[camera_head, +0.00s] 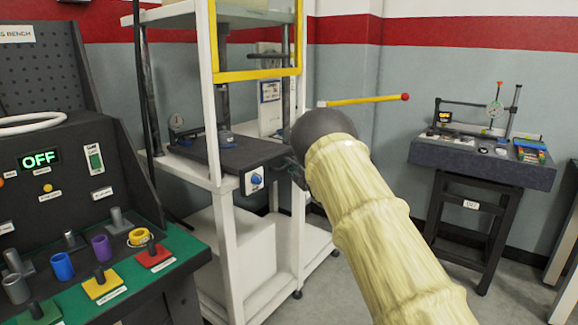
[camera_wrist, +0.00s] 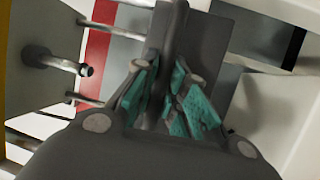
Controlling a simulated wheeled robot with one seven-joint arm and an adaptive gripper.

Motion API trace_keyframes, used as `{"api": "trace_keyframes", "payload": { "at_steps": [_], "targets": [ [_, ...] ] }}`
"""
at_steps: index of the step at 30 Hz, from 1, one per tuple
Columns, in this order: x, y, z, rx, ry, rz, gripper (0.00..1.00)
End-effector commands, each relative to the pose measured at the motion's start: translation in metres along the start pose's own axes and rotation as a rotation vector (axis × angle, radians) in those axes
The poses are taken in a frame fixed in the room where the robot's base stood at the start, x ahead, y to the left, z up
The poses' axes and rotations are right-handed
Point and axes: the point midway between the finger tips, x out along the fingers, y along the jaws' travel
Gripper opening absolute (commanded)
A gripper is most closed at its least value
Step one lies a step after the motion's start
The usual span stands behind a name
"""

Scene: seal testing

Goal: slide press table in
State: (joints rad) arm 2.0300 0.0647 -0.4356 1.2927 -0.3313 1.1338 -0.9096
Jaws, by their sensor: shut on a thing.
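The press table (camera_head: 215,150) is a dark flat slab in the white press frame, sticking out towards the front right in the head view. A blue knob on a white plate (camera_head: 255,180) sits on its front edge. My gripper (camera_wrist: 172,95) has its teal pads closed around a dark bar (camera_wrist: 176,30), seemingly the table's handle, in the wrist view. In the head view my gripper (camera_head: 296,172) is at the table's right front end, mostly hidden behind my cream-sleeved arm. A dark panel, perhaps the table, lies behind the bar.
The white press frame (camera_head: 222,240) has a yellow-edged guard (camera_head: 256,75) above the table. A yellow lever with a red ball (camera_head: 405,97) juts right. A dark console (camera_head: 60,160) stands left. A granite measuring table (camera_head: 480,160) stands right. Floor shows between.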

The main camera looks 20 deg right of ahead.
Motion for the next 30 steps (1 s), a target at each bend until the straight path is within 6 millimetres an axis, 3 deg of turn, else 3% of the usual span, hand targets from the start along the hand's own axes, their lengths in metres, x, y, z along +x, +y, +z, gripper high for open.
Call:
{"api": "trace_keyframes", "payload": {
  "at_steps": [5,6,7,22,30],
  "targets": [
    [0.002,0.001,-0.003,0.000,0.003,0.001,0.00],
    [0.002,0.001,-0.003,0.000,0.003,0.001,0.20],
    [0.002,0.001,-0.003,0.000,0.003,0.001,0.23],
    [0.000,0.002,-0.003,0.000,0.004,0.003,0.23],
    [-0.023,0.002,0.000,0.000,0.001,0.002,0.23]
  ]
}}
